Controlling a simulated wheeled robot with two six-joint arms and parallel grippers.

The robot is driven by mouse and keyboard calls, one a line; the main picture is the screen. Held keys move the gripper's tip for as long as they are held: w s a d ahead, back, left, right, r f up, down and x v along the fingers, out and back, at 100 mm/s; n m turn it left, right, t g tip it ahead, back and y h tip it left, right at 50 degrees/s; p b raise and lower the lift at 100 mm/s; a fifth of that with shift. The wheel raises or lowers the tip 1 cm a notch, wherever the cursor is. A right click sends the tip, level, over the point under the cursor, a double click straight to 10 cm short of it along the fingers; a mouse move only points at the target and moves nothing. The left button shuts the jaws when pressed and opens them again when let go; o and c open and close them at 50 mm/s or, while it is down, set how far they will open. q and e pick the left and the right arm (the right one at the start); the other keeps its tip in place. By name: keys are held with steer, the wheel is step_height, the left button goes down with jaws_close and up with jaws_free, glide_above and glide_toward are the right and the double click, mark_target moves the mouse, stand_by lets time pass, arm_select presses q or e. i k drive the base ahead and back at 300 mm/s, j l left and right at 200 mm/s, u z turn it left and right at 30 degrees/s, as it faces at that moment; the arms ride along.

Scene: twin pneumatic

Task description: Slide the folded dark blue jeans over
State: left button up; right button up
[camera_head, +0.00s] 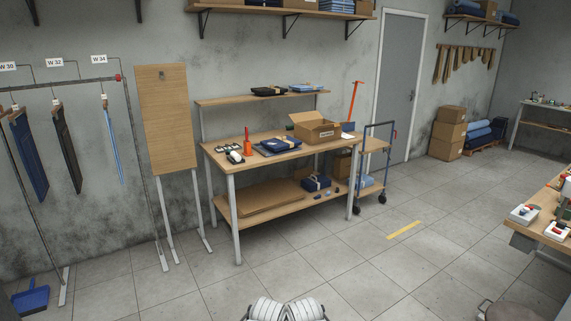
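Folded dark blue jeans (278,145) lie on the top of the wooden workbench (222,158), left of an open cardboard box (316,130). A flat dark item shows at their left edge, too small to make out. Another folded dark blue bundle (315,183) with a pale band or tag lies on the bench's lower shelf. White ribbed parts of my own body show at the bottom middle, well short of the bench. Neither gripper can be made out.
A leaning wooden board (166,118) and a rail of hanging jeans (28,155) are at left. A blue-framed cart (368,160) adjoins the bench's right end.

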mark_target(277, 145)
steer(key=i, duration=2.4)
steer(key=i+l, duration=0.1)
steer(key=i, duration=2.3)
steer(key=j+u, duration=0.05)
steer(key=j, duration=0.05)
